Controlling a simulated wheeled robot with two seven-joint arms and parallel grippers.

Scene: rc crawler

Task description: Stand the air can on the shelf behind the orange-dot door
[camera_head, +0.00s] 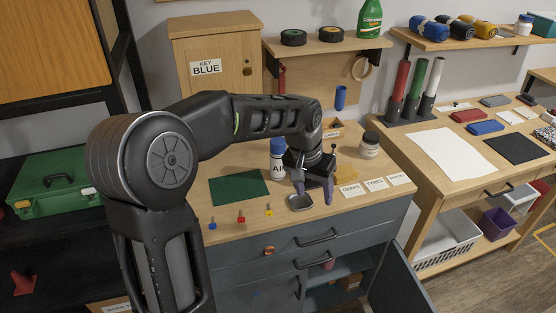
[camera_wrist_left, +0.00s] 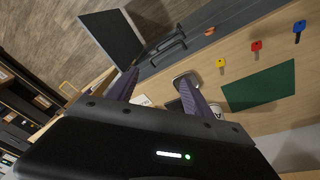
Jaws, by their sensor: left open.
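The air can (camera_head: 277,160), blue and white with a lettered label, stands upright on the workbench, left of my left gripper. My left gripper (camera_head: 313,188) points down over the bench with its purple fingers apart and nothing between them; its fingers (camera_wrist_left: 158,92) also show in the left wrist view. A grey lower cabinet door (camera_head: 400,285) hangs open at the bench's right front, with a shelf space (camera_head: 335,285) holding small things behind it. An orange spot (camera_head: 268,250) shows on the grey front; I cannot tell which door it marks. My right gripper is out of view.
A metal dish (camera_head: 300,203) lies below my left gripper. A green mat (camera_head: 238,187) and blue, red (camera_head: 241,217) and yellow keys lie to the left. A shut wooden cabinet labelled KEY BLUE (camera_head: 215,85) stands behind. A jar (camera_head: 369,145) stands at right.

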